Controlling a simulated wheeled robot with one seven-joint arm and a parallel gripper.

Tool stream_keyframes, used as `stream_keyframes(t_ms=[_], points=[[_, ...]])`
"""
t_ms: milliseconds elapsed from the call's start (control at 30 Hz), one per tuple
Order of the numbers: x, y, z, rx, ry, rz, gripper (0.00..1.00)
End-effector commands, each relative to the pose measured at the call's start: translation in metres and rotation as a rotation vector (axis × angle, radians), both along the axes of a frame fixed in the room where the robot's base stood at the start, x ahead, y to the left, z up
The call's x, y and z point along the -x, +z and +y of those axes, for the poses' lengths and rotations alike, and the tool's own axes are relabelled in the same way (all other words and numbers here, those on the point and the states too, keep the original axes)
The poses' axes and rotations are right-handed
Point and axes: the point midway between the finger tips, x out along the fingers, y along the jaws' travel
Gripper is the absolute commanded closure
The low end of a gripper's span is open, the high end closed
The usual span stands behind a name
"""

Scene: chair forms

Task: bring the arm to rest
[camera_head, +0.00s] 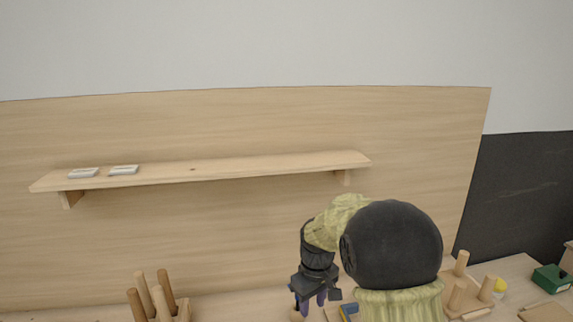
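My gripper (315,299) is at the lower middle of the head view, pointing down near the bottom edge. Its dark body and purplish fingers show just above the table. Whether the fingers are apart, and whether anything is between them, I cannot make out. A small wooden piece (297,314) is right by the fingertips; whether they touch it I cannot tell. My arm, with a large dark round joint and pale yellow-green covers, rises to the right of the gripper and hides part of the table.
A wooden shelf (230,169) on the back panel holds two small white items (83,173). Wooden forms with upright pegs stand at the lower left (158,298) and lower right (470,294). A green box (551,278) and a yellow item (500,286) are at the far right. The space above the shelf is clear.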

Motion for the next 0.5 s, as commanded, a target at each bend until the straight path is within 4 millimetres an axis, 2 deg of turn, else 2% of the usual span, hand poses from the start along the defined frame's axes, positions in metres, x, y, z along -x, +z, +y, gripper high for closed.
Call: stream_keyframes(t_ms=[267,367,500], points=[[0.037,0.004,-0.027,-0.013,-0.142,-0.038,0.64],[0.059,0.005,-0.041,-0.021,-0.221,-0.059,0.64],[0.103,0.004,-0.062,-0.035,-0.362,-0.100,0.64]])
